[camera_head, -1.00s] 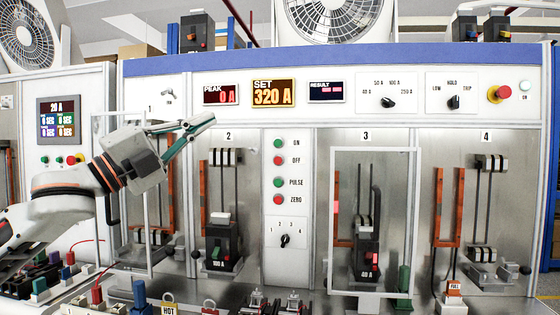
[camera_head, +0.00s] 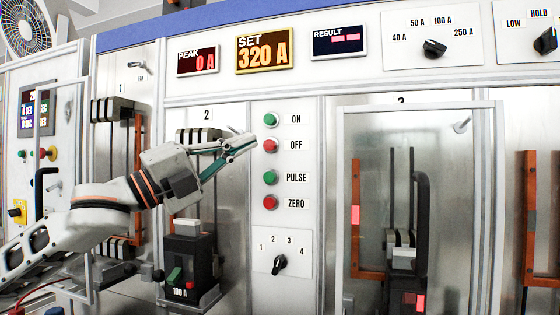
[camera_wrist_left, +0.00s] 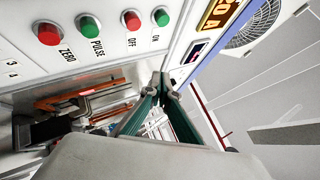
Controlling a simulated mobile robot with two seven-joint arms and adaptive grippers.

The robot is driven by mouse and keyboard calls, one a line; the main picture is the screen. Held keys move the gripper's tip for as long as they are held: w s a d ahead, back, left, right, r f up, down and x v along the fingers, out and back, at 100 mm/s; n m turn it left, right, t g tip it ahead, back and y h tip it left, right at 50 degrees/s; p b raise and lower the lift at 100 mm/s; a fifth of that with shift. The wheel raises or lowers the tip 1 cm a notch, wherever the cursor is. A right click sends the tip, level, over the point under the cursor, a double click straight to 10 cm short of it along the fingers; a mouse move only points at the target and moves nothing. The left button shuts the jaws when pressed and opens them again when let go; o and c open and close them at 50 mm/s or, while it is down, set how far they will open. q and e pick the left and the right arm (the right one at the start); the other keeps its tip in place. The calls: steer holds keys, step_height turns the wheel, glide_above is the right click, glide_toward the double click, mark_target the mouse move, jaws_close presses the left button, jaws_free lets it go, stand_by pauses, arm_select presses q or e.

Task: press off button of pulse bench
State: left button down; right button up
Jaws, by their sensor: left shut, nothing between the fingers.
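The red OFF button (camera_head: 270,146) sits on the white button strip of the pulse bench, below the green ON button (camera_head: 270,120) and above the green PULSE button (camera_head: 270,177) and red ZERO button (camera_head: 270,203). My left gripper (camera_head: 254,140) is shut and empty, its fingertips just left of the OFF button in the head view. In the left wrist view the OFF button (camera_wrist_left: 130,20) lies above and left of the gripper (camera_wrist_left: 160,80), with a gap in the picture. Whether the tips touch the panel cannot be told. My right gripper is not in view.
Above the buttons, the SET display (camera_head: 264,50) reads 320 A and the PEAK display (camera_head: 198,60) reads 0 A. A rotary selector (camera_head: 280,262) is below the buttons. Bay 2 holds a black breaker (camera_head: 186,262); a framed door (camera_head: 343,200) stands at bay 3.

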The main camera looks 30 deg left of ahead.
mark_target(269, 145)
arm_select(q)
steer(key=w+p, duration=0.2)
steer(key=w+a+p, duration=0.1)
steer(key=w+p, duration=0.1)
steer(key=w, duration=0.1)
steer(key=w+a+p, duration=0.1)
steer(key=w+p, duration=0.1)
steer(key=w, duration=0.1)
steer(key=shift+w+a, duration=0.1)
steer(key=shift+w, duration=0.15)
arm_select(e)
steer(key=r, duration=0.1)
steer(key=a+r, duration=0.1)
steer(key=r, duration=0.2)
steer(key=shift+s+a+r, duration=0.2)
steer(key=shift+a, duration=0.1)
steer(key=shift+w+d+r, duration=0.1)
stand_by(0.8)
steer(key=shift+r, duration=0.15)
arm_select(q)
steer(key=shift+w+a+p, duration=0.1)
steer(key=shift+w+p, duration=0.25)
steer(key=shift+p, duration=0.35)
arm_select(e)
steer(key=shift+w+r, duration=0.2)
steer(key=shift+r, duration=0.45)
